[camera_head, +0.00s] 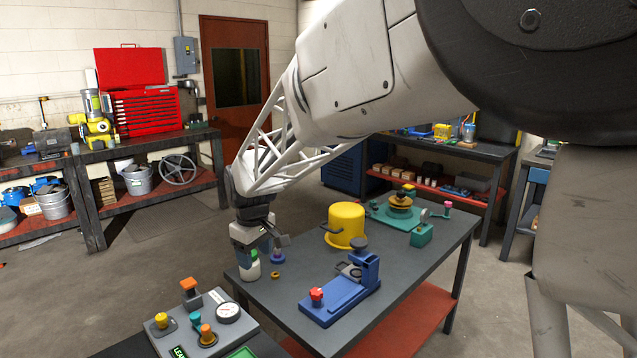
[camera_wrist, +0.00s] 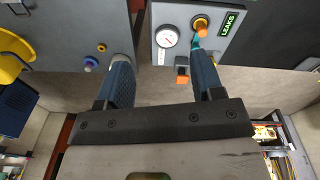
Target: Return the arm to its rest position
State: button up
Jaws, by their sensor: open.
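My gripper (camera_head: 262,252) is above the near left corner of the dark work table (camera_head: 290,290) in the head view. In the wrist view my gripper (camera_wrist: 162,68) has its two dark fingers spread apart, with nothing held between them. My arm reaches in from the upper right.
On the table are a small orange ring (camera_head: 275,275), a blue fixture with a red knob (camera_head: 340,298), a yellow pot (camera_head: 346,226) and a green-based turntable (camera_head: 400,210). A grey panel with a gauge (camera_head: 228,312) stands at the front left. Floor left of the table is clear.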

jog(key=s+d+r+m, duration=0.35)
jog(key=s+d, duration=0.35)
jog(key=d, duration=0.5)
jog(key=s+d+m, duration=0.4)
jog(key=s+d, duration=0.6)
jog(key=s, duration=0.3)
jog(key=s+d+f+m+t, duration=0.1)
jog(key=s+d+m, duration=0.3)
jog(key=s+d, duration=0.7)
jog(key=s, duration=0.3)
jog(key=shift+d+f+t, duration=0.15)
jog(key=shift+f+t, duration=0.15)
jog(key=shift+c, duration=0.2)
